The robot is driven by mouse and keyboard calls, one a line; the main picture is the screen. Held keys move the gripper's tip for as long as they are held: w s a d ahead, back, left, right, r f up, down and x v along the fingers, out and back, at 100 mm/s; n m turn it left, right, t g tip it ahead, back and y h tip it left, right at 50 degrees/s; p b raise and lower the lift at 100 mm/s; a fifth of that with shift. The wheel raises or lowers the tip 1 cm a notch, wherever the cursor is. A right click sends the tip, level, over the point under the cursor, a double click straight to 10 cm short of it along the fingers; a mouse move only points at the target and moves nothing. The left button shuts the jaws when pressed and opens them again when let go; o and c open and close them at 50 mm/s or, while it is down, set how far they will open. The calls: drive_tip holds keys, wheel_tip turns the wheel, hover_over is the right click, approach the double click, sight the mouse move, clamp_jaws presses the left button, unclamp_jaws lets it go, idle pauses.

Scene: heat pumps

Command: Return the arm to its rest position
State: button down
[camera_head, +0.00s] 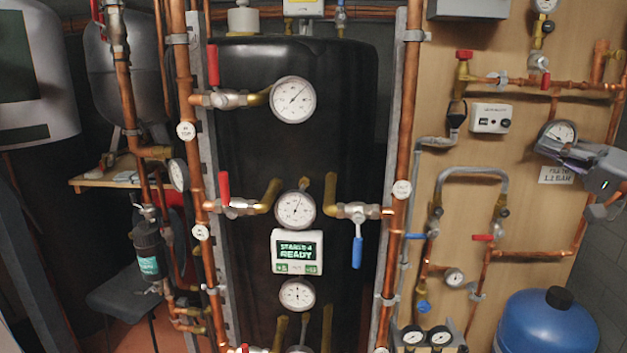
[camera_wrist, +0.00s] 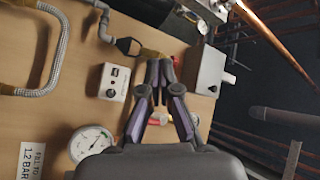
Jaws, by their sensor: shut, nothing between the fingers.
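My gripper (camera_head: 541,145) is at the right of the head view, in front of the wooden panel (camera_head: 540,215), with its fingers pointing left. It overlaps the lower part of a round gauge (camera_head: 558,131) in that view; I cannot tell the distance between them. In the wrist view my gripper (camera_wrist: 162,62) has its fingertips together and nothing between them. The same gauge (camera_wrist: 90,143) shows there at lower left, beside the fingers. A red valve part behind the fingers is partly hidden.
A white control box (camera_head: 491,118) and copper pipes with valves are on the panel, left of my gripper. The "fill to 1.2 bar" label (camera_head: 556,175) is just below it. A blue tank (camera_head: 548,325) stands lower right. A black cylinder (camera_head: 290,160) fills the middle.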

drive_tip(key=s+a+f+n+g, duration=0.1)
drive_tip(key=s+a+f+g, duration=0.15)
drive_tip(key=a, duration=0.65)
drive_tip(key=s+a+f+n+g+p, duration=0.15)
drive_tip(key=a+f+g, duration=0.25)
drive_tip(key=a, duration=0.5)
drive_tip(key=s+a+f+n+g+b, duration=0.1)
drive_tip(key=s+a+f+n+g, duration=0.2)
drive_tip(key=a, duration=0.7)
drive_tip(key=s+a+f+g+h, duration=0.2)
drive_tip(key=s+a+f+g, duration=0.2)
drive_tip(key=s+a+f, duration=0.15)
drive_tip(key=s+f+g+h+p, duration=0.2)
drive_tip(key=s+f+h, duration=0.3)
drive_tip(key=s+f, duration=0.55)
drive_tip(key=s+d+f+m+g+h, duration=0.1)
drive_tip(key=s+d+f+h, duration=0.5)
drive_tip(key=s, duration=0.6)
drive_tip(key=d+f+g, duration=0.1)
drive_tip(key=d+f, duration=0.1)
drive_tip(key=d, duration=0.1)
drive_tip(key=shift+f+m, duration=0.35)
drive_tip(key=shift+f, duration=0.05)
